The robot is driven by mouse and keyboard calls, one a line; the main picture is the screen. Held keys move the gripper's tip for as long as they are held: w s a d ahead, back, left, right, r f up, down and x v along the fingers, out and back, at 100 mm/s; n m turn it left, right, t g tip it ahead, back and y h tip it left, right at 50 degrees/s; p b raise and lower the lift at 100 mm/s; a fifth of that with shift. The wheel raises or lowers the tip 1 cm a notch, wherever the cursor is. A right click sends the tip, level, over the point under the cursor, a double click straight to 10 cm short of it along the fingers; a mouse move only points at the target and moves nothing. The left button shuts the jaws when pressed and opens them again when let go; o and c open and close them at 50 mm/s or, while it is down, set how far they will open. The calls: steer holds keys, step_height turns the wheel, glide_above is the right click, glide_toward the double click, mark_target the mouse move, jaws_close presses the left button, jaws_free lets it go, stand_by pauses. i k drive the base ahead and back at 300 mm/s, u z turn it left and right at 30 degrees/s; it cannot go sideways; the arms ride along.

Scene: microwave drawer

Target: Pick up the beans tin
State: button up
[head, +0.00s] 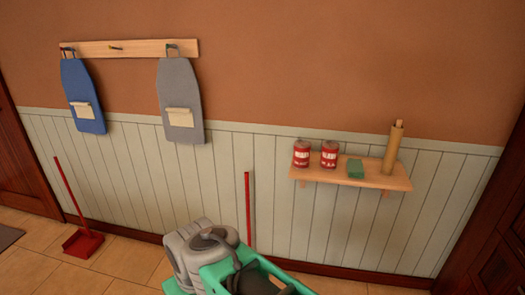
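Two red tins with pale label bands stand upright side by side on a small wooden wall shelf (374,180), at the right of the head view. The left tin (301,154) is near the shelf's left end. The right tin (329,155) is a short gap away from it. The labels are too small to read, so I cannot tell which one is the beans tin. I cannot make out my gripper's fingers in this view. Neither tin has anything touching it from the front.
A green block (355,169) and an upright tan roll (393,150) share the shelf. A blue board (83,97) and a grey board (181,99) hang from a hook rail (128,48). A red dustpan (83,243) stands on the floor. A red pole (248,207) is near the wall.

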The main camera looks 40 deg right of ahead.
mark_target(302, 148)
steer(key=i, duration=0.75)
steer(key=z, duration=1.05)
steer(key=i, duration=0.9)
steer(key=z, duration=0.15)
